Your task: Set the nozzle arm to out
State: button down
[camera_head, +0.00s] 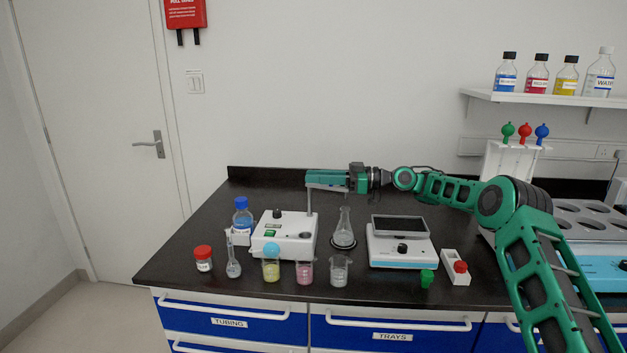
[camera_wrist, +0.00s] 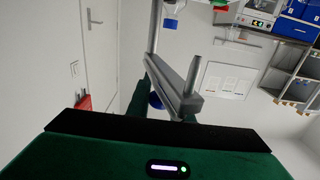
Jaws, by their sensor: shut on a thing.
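The distiller is a white box (camera_head: 284,238) with a black knob and a green display, standing left of centre on the dark bench. A thin grey post (camera_head: 310,202) rises from it. The nozzle arm (camera_head: 328,188) runs from the post top towards the right. My gripper (camera_head: 320,180) reaches in from the right at post-top height and is shut on the nozzle arm. In the wrist view the nozzle arm shows as a grey bar (camera_wrist: 172,84) close to my gripper's dark front edge. The exact finger contact is hidden.
A conical flask (camera_head: 344,232) stands right of the distiller, beside a balance (camera_head: 400,246). Blue-capped (camera_head: 242,222) and red-capped (camera_head: 203,260) bottles, a small flask (camera_head: 233,268) and several beakers (camera_head: 305,272) line the left and front. The bench behind the distiller is clear.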

jog(key=shift+w+d+t, duration=0.3)
jog(key=shift+w+d, duration=0.15)
jog(key=c, duration=1.6)
grip_release()
jog(key=shift+c, duration=0.2)
jog(key=shift+o, duration=0.3)
jog(key=shift+s+a, duration=0.1)
jog(key=d, duration=1.1)
jog(key=shift+f, duration=0.1)
